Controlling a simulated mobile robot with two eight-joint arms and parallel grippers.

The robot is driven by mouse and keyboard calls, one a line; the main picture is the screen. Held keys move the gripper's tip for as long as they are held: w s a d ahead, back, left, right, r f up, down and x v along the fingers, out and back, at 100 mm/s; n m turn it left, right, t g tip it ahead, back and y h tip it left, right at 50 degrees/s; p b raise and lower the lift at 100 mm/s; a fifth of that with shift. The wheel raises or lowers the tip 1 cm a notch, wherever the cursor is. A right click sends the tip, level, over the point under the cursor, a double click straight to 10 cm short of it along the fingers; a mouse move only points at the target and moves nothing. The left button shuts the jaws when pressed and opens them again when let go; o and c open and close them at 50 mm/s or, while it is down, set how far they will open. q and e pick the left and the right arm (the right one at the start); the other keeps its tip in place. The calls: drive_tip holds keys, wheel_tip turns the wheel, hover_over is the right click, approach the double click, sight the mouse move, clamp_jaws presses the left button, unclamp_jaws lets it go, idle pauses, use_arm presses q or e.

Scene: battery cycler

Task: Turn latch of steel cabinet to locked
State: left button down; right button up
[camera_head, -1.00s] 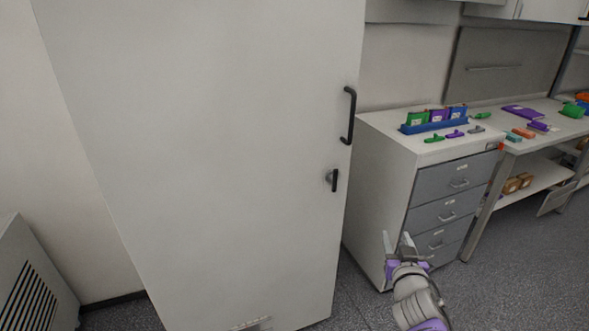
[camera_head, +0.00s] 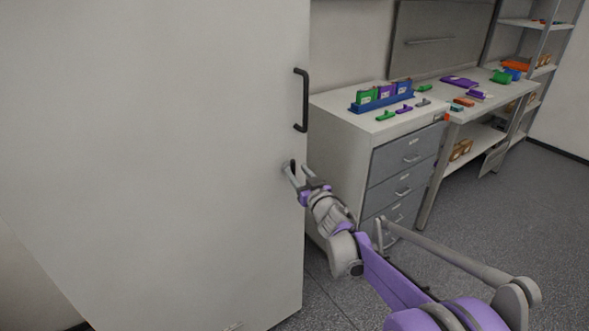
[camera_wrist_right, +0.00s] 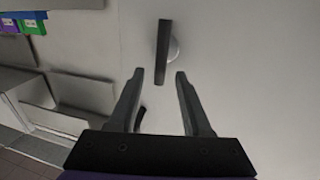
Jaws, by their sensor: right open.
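The tall pale steel cabinet (camera_head: 160,150) fills the left of the head view, and its door looks shut. Its latch (camera_head: 291,164), a short dark bar, is partly hidden by my right gripper (camera_head: 301,171) at the door's right edge. In the right wrist view the latch (camera_wrist_right: 163,50) is a straight dark bar on a pale round base, lying lengthwise up the picture. My right gripper (camera_wrist_right: 160,74) is open, one finger on either side of the bar's lower end in that picture. No contact shows; exact depth is unclear. My left gripper is out of view.
A black pull handle (camera_head: 301,100) stands out from the door above the latch. Right of the cabinet stands a drawer unit (camera_head: 345,160) with a blue rack (camera_head: 383,101) of coloured items on top. A workbench (camera_head: 520,92) lies beyond. Floor (camera_head: 490,240) is open at right.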

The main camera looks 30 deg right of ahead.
drive_tip(key=shift+w+d, duration=0.1)
drive_tip(key=shift+w, duration=1.05)
clamp_jaws()
